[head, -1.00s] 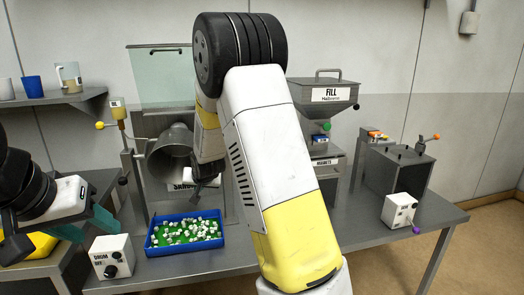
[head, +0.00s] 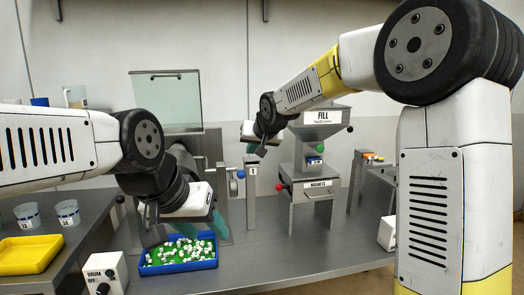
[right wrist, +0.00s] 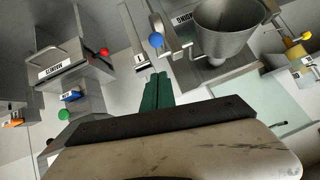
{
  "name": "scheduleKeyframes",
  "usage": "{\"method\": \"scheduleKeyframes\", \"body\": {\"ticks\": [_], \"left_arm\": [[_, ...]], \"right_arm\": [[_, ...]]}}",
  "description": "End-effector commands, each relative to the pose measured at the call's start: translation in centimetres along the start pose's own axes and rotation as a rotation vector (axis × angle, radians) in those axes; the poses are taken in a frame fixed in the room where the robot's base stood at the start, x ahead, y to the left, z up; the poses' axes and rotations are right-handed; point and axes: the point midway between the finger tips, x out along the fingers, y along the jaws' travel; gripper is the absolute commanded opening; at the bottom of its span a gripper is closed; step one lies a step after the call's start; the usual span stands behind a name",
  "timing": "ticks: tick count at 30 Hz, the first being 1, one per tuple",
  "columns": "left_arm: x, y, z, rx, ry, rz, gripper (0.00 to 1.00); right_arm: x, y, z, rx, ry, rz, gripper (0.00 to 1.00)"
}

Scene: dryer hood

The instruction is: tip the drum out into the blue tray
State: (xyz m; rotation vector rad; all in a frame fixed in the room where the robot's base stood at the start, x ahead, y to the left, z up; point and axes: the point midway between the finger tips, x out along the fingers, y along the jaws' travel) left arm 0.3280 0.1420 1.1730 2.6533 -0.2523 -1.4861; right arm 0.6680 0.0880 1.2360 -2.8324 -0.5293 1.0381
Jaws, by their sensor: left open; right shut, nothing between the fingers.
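The metal drum (right wrist: 228,35) shows its wide round mouth in the right wrist view; the inside looks bare grey where visible. In the head view, my left arm mostly hides the drum (head: 185,153). The blue tray (head: 182,267) is on the table below it, with many small white pieces on its green floor. My left gripper (head: 213,222) is open, its teal fingers over the tray's back right part. My right gripper (head: 262,148) is shut and empty, behind and right of the tray. Its green fingers (right wrist: 156,90) point near the blue-knobbed lever (right wrist: 156,41).
The fill hopper (head: 321,132) stands right of the drum, above a magnets drawer with a red knob (head: 280,187). A drum switch box (head: 105,272) stands left of the tray. A yellow tray (head: 28,255) and two cups are at left. The table front right of the tray is clear.

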Motion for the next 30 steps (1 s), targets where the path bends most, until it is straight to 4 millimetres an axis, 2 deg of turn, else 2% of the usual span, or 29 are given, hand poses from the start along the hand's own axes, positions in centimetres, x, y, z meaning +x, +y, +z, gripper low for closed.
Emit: {"method": "scheduleKeyframes", "body": {"ticks": [1, 6, 9, 12, 18, 30], "left_arm": [[0.0, 0.0, 0.0, 0.0, 0.0, 0.0, 0.5], [0.0, 0.0, 0.0, 0.0, 0.0, 0.0, 0.5], [0.0, 0.0, 0.0, 0.0, 0.0, 0.0, 0.5], [0.0, 0.0, 0.0, 0.0, 0.0, 0.0, 0.5], [0.0, 0.0, 0.0, 0.0, 0.0, 0.0, 0.5], [0.0, 0.0, 0.0, 0.0, 0.0, 0.0, 0.5]], "right_arm": [[1.3, 0.1, 0.1, 0.0, -0.004, 0.002, 0.0], [5.1, 0.1, 0.1, 0.001, -0.003, 0.002, 0.0], [7.0, 0.1, 0.1, 0.001, -0.001, 0.001, 0.0], [8.0, 0.1, 1.5, 0.0, -0.004, 0.001, 0.0], [9.2, 0.1, 2.7, 0.0, -0.001, 0.001, 0.0], [9.4, 0.1, 2.9, 0.001, 0.0, 0.001, 0.0]]}}
